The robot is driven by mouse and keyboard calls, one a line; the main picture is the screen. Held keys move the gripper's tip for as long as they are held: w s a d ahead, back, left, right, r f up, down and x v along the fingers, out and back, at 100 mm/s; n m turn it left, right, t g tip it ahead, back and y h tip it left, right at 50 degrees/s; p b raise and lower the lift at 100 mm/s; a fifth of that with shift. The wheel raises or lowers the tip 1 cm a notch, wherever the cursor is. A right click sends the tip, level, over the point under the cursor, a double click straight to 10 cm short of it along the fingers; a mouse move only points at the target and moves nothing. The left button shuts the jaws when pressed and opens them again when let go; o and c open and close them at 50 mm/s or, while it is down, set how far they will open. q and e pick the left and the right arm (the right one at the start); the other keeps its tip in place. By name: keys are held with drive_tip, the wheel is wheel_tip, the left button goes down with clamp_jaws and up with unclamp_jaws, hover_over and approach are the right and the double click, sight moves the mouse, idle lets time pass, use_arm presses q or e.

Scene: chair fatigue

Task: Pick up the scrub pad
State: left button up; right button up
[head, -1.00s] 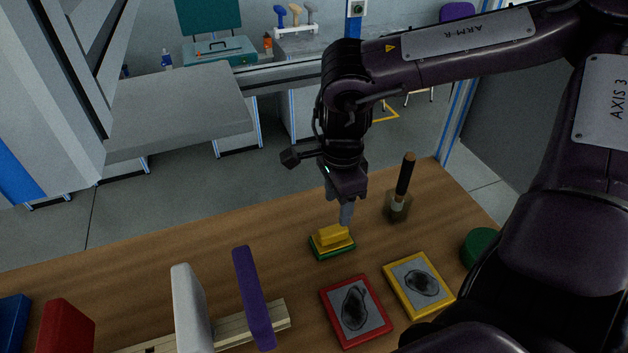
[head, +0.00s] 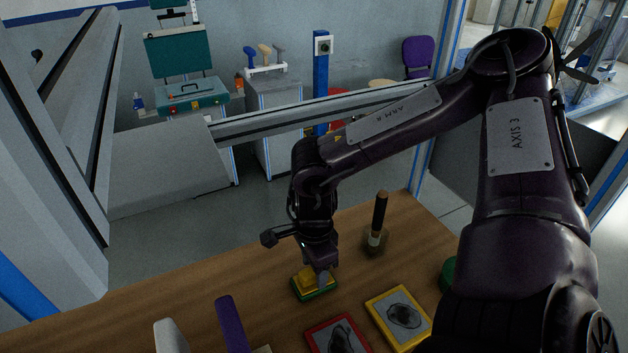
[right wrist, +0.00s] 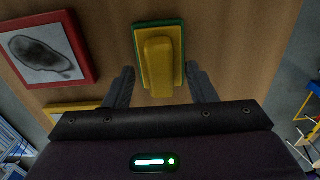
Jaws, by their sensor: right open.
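The scrub pad (head: 314,283) is a yellow block with a raised yellow grip on a green base. It lies on the wooden table, and it also shows in the right wrist view (right wrist: 159,58). My right gripper (head: 321,278) is directly above it, pointing down. In the right wrist view my right gripper (right wrist: 160,88) is open. Its two fingers stand on either side of the pad's near end, with gaps beside the yellow grip. Whether the fingertips are down at the pad's height is hard to tell. My left gripper is not in view.
On the table (head: 240,290) a dark-handled brush (head: 378,225) stands upright behind and right of the pad. A red-framed plate (head: 338,335) and a yellow-framed plate (head: 400,316) lie in front. A purple upright piece (head: 232,325) and a white one (head: 170,338) stand at left.

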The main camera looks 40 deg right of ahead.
drive_tip(key=c, duration=1.1)
drive_tip(key=shift+w+r, duration=0.1)
drive_tip(key=shift+r, duration=0.1)
wheel_tip(320, 180, up, 20)
drive_tip(key=shift+f+b, duration=0.15)
drive_tip(key=shift+b, duration=0.9)
drive_tip(key=o, duration=0.4)
drive_tip(key=shift+c, duration=1.3)
